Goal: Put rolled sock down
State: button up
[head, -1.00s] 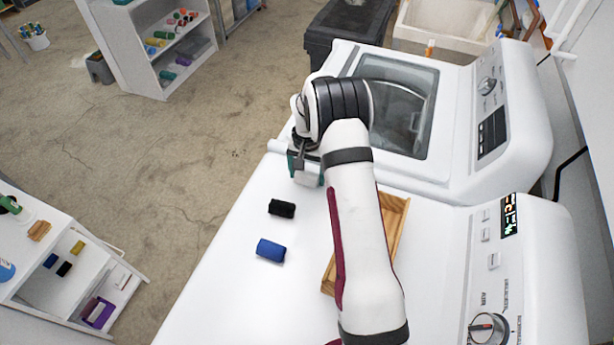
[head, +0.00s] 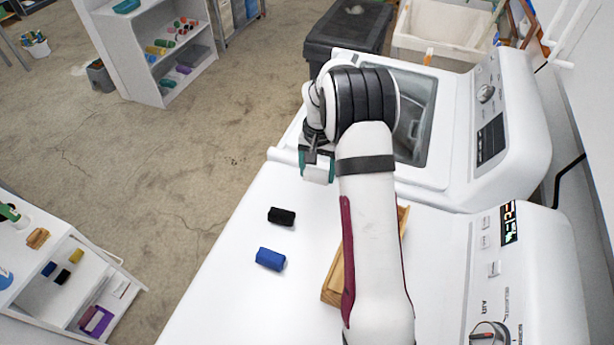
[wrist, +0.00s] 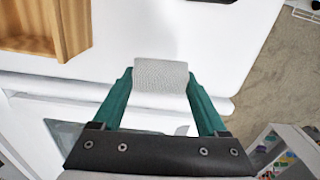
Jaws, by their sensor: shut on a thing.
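My gripper (head: 317,172) has its teal fingers closed on a light grey rolled sock (wrist: 161,76), which shows clearly between the fingertips in the wrist view. A black rolled sock (head: 281,216) and a blue rolled sock (head: 270,259) lie on the white top. Whether the held sock touches a surface I cannot tell.
A wooden tray (head: 332,285) lies on the white top, partly hidden by my arm; its corner shows in the wrist view (wrist: 72,28). A washer with a glass lid (head: 418,110) stands beyond. White top (head: 225,290) left of the blue sock is clear.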

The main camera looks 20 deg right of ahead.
jog(key=s+d+r, duration=0.3)
jog(key=s+d, duration=0.1)
jog(key=s, duration=0.3)
jog(key=s+d+r, duration=0.3)
jog(key=s+d, duration=0.1)
jog(key=s, duration=0.2)
jog(key=shift+m, duration=0.6)
jog(key=s+f, duration=0.1)
jog(key=f, duration=0.2)
jog(key=s+f, duration=0.1)
jog(key=f, duration=0.6)
jog(key=shift+s+d+f, duration=0.3)
jog(key=shift+s+d, duration=0.05)
jog(key=shift+s, duration=0.05)
jog(key=o, duration=1)
jog(key=shift+f, duration=0.15)
